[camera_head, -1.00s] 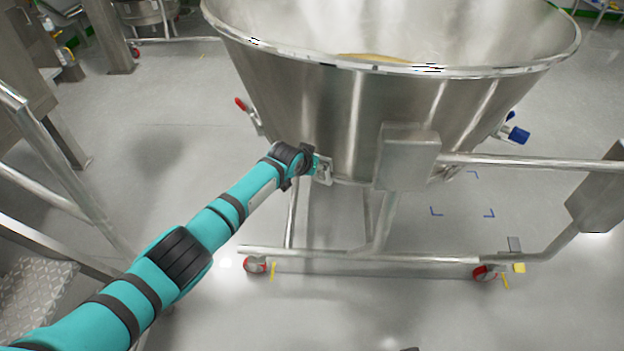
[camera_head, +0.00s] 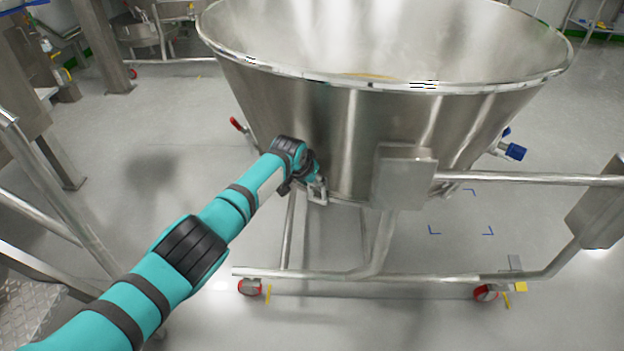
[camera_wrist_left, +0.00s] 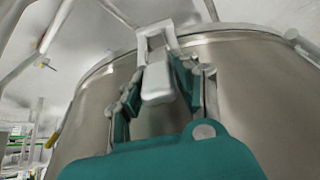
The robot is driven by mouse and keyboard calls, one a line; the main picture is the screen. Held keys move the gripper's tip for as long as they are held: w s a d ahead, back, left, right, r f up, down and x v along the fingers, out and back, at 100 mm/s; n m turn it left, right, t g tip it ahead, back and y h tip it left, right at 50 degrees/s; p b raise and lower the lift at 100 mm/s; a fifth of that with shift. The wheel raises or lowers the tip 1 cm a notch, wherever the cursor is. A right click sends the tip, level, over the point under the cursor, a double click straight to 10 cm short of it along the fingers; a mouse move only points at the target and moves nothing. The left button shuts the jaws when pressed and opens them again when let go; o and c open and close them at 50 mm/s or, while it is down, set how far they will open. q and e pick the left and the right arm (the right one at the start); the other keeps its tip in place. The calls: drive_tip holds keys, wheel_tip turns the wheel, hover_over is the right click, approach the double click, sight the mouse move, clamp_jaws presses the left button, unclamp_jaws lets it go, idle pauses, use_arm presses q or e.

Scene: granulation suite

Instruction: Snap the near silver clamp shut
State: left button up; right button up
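The near silver clamp (camera_head: 318,193) is on the lower front wall of the large steel bowl (camera_head: 330,125). In the left wrist view the clamp (camera_wrist_left: 157,42) shows as a bright square loop with a pale block-like lever (camera_wrist_left: 157,88) below it. My left gripper (camera_head: 315,180) is at this clamp, angled down onto it. In the left wrist view the teal fingers of the left gripper (camera_wrist_left: 156,78) stand apart, one on each side of the lever. Whether either finger touches it is unclear. My right gripper is not in view.
A red-handled fitting (camera_head: 238,125) is on the bowl's left side and a blue-capped one (camera_head: 514,151) on its right. A steel frame with a horizontal rail (camera_head: 530,178) and red castors (camera_head: 250,287) carries the bowl. Steps with railings (camera_head: 45,180) stand at left.

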use_arm(q)
drive_tip(key=o, duration=0.4)
drive_tip(key=shift+d+f, duration=0.1)
drive_tip(key=shift+d, duration=0.05)
drive_tip(key=v, duration=1.2)
